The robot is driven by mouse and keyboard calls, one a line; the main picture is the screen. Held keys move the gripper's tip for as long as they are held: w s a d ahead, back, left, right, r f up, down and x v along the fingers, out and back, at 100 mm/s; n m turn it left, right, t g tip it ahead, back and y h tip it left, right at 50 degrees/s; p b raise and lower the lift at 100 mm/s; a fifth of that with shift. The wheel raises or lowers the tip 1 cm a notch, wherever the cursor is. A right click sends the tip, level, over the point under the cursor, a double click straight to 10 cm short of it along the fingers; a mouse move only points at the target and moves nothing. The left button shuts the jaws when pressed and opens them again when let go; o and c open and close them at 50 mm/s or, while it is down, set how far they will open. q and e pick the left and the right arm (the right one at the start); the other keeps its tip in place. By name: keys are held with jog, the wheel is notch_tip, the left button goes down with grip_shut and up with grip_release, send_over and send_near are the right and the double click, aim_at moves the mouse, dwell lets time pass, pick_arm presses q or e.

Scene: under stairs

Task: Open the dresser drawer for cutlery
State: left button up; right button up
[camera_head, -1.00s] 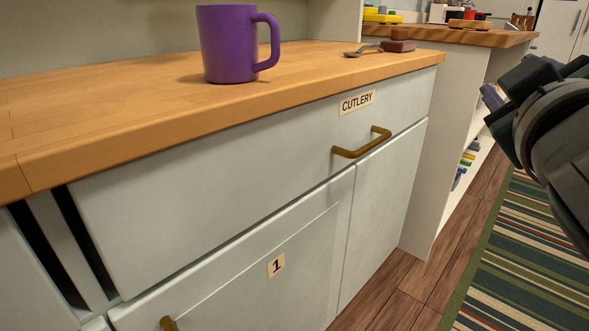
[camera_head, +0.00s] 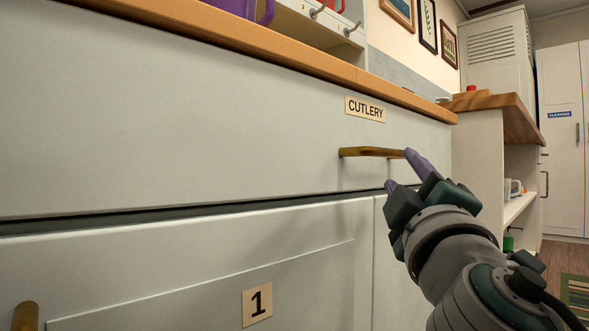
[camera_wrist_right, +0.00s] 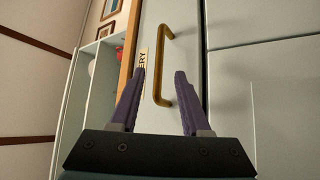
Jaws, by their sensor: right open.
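The white cutlery drawer (camera_head: 200,110) has a "CUTLERY" label (camera_head: 365,109) and a brass bar handle (camera_head: 372,152). The drawer front appears closed. My right gripper (camera_head: 405,170) is open at the right end of the handle, its purple fingertips near it. In the right wrist view, the handle (camera_wrist_right: 158,80) stands ahead of and between the two spread fingers of the right gripper (camera_wrist_right: 160,85), with nothing gripped. Whether a finger touches the handle cannot be told. My left gripper is not in view.
Below the drawer is a cabinet door marked "1" (camera_head: 257,304) with its own brass handle (camera_head: 26,316). The wooden countertop (camera_head: 300,45) overhangs the drawer, with part of a purple mug (camera_head: 240,8) on it. A shelf unit (camera_head: 490,160) stands to the right.

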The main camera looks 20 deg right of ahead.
aim_at(393, 156)
jog(key=x, duration=0.8)
jog(key=shift+w+d+r, duration=0.15)
jog(key=shift+w, duration=0.05)
grip_shut()
dwell(1.1)
